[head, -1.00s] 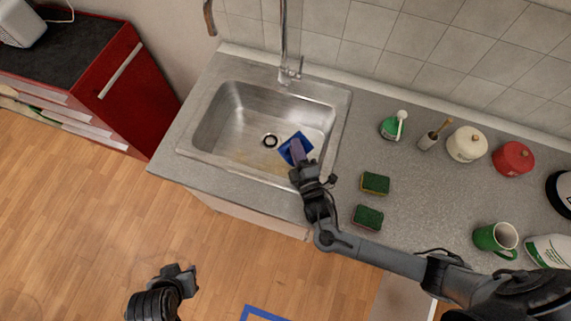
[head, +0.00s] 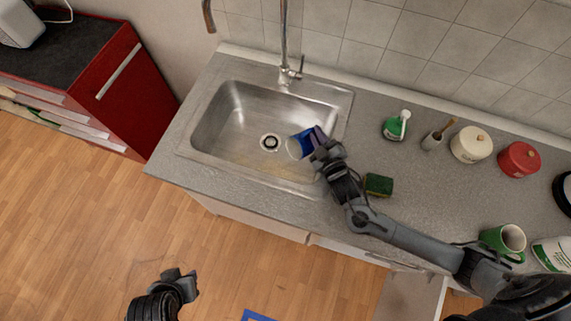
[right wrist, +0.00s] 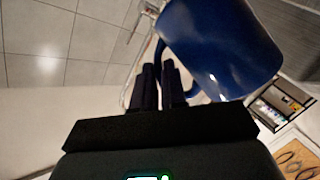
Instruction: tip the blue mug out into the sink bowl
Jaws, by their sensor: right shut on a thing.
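The blue mug (head: 303,143) is over the right part of the steel sink bowl (head: 225,130). It is tilted on its side, with its pale opening facing left towards the drain. My right gripper (head: 318,141) is at the mug's right side and shut on it. In the right wrist view the mug (right wrist: 222,45) fills the upper right, with the fingers (right wrist: 163,78) closed at its handle. The mug's inside is mostly hidden. My left gripper (head: 182,281) hangs empty over the floor, away from the counter; its jaw gap is unclear.
The tap (head: 288,72) stands behind the bowl. A green sponge (head: 379,185) lies on the counter beside my right arm. A green bottle (head: 396,126), brush holder (head: 432,139), lidded pots (head: 470,145) and green mug (head: 503,241) stand farther right.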

